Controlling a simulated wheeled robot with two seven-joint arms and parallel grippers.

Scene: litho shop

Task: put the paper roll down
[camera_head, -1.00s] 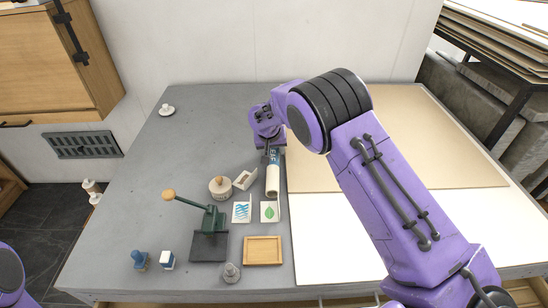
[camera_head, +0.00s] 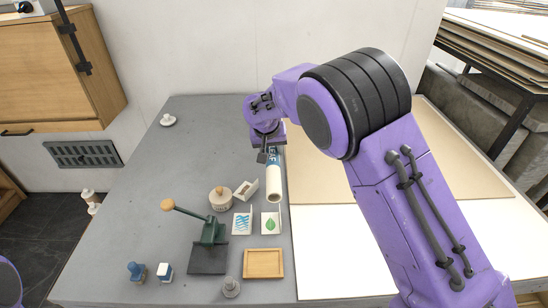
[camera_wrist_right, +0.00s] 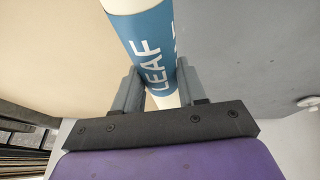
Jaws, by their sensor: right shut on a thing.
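The paper roll (camera_head: 274,186) is a cream tube with a blue band, lettered "LEAF" in the right wrist view (camera_wrist_right: 150,45). In the head view it lies over the boundary between the grey table top and the pale boards, its near end just behind the green leaf print card (camera_head: 270,223). My right gripper (camera_head: 270,155) is shut on the roll, with one finger on each side of the blue band (camera_wrist_right: 157,85). I cannot tell whether the roll touches the table. My left gripper is out of view.
Near the roll are a small box (camera_head: 246,189), a round wooden-knobbed pot (camera_head: 220,198), a blue print card (camera_head: 242,223), a green lever press (camera_head: 210,235) and a wooden tray (camera_head: 263,263). Tan board (camera_head: 455,160) covers the right.

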